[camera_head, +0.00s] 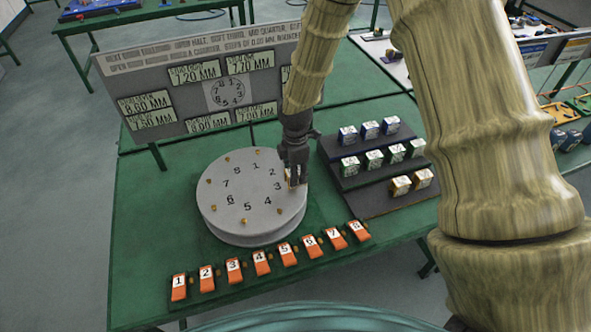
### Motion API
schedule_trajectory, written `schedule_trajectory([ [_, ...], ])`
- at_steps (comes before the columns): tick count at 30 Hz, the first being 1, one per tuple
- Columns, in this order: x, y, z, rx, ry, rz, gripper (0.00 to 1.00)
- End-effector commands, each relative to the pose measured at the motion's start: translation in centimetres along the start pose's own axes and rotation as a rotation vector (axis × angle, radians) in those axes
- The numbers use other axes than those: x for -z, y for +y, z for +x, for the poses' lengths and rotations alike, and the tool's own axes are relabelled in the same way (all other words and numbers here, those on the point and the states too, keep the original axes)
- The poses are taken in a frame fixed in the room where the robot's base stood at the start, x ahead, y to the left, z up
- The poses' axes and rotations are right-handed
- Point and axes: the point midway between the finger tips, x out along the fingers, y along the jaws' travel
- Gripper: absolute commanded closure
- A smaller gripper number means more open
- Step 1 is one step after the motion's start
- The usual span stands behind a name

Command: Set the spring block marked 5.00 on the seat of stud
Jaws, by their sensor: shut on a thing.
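My gripper (293,180) points down at the right edge of the round grey disc (225,212), beside the printed 3. It is shut on a small block (289,176), of which only a tan sliver shows between the fingers; its marking cannot be read. The disc has printed numbers in a ring and small brass studs near its rim, such as one at the front (244,221). The fingers hide the stud by the 3, and I cannot tell whether the block touches it. More blocks stand on the dark stepped rack (338,168), with two gold-sided ones (401,186) on the lowest step.
A grey board (205,88) with millimetre labels stands behind the disc. A row of orange numbered tags (262,262) lies along the front of the green table (150,215). The rack stands close to the right of my gripper. The table's left side is clear.

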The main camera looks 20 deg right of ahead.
Motion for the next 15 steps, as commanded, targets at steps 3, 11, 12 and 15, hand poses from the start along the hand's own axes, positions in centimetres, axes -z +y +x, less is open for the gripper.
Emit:
schedule_trajectory([
  [3,0.02,0.04,0.26,-0.001,0.0,0.0,0.98],
  [11,0.02,0.03,0.44,-0.001,0.0,0.0,0.98],
  [12,0.02,0.03,0.54,-0.001,0.0,-0.001,0.98],
  [15,0.02,0.05,0.75,-0.002,0.0,-0.001,0.98],
])
